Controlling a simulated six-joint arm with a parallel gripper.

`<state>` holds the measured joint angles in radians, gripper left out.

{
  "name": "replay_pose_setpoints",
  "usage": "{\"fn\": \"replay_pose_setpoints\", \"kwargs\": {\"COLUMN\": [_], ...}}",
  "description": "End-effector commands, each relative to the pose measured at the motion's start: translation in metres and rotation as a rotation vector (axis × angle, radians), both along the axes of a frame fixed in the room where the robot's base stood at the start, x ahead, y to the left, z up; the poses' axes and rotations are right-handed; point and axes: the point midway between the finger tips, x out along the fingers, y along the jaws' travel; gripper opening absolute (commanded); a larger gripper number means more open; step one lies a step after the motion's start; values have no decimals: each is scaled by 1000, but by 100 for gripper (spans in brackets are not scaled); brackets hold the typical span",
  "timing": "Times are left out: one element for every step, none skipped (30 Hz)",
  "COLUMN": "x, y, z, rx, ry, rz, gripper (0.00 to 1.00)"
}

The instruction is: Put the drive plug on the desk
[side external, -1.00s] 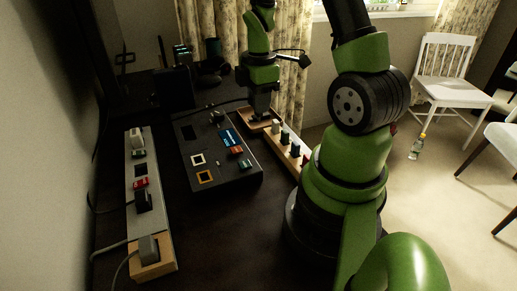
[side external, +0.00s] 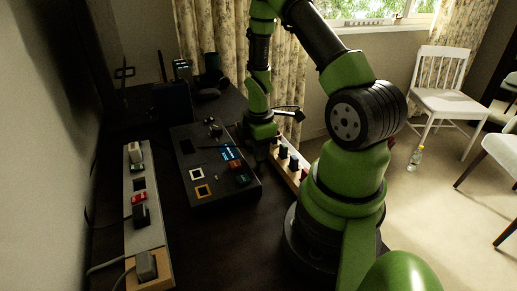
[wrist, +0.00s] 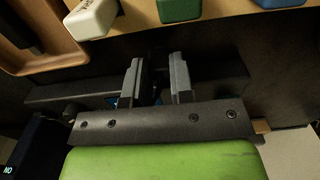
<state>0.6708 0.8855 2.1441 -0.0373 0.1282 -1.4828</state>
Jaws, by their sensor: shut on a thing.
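My gripper (wrist: 156,68) is shut on a dark thing (wrist: 154,84), probably the drive plug. It is mostly hidden between the two grey fingers, and its shape is hard to tell. In the side external view my gripper (side external: 258,140) is low over the dark desk (side external: 215,228), between the control panel (side external: 222,190) and the wooden rack (side external: 290,165). Its fingertips are hidden there, so I cannot tell whether the held thing touches the desk. A thin dark cable (side external: 217,147) crosses over the panel towards the gripper.
The rack bears several plugs or blocks, including a white one (wrist: 92,18) and a blue one (wrist: 278,3). A wooden tray (wrist: 58,62) lies beside it. A grey power strip (side external: 141,225) runs along the left. Bare desk shows in front of the panel.

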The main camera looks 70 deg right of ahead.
Motion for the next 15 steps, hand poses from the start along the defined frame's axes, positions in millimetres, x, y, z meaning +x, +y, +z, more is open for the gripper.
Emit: {"fn": "replay_pose_setpoints", "kwargs": {"x": [0, 0, 0, 0, 0, 0, 0, 0, 0, 0, 0, 0, 0, 0, 0], "y": [0, 0, 0, 0, 0, 0, 0, 0, 0, 0, 0, 0, 0, 0, 0], "z": [-1, -1, -3, -3, -3, -3, -2, -2, -2, -2, -2, -2, -2, -2, -2], "rx": [0, 1, 0, 0, 0, 0, 0, 0, 0, 0, 0, 0, 0, 0, 0], "ry": [0, 1, 0, 0, 0, 0, 0, 0, 0, 0, 0, 0, 0, 0, 0], "rz": [0, 0, 0, 0, 0, 0, 0, 0, 0, 0, 0, 0, 0, 0, 0], "gripper": [0, 0, 0, 24, 31, 40, 47, 47, 47, 47, 47, 47, 47, 47, 47]}}
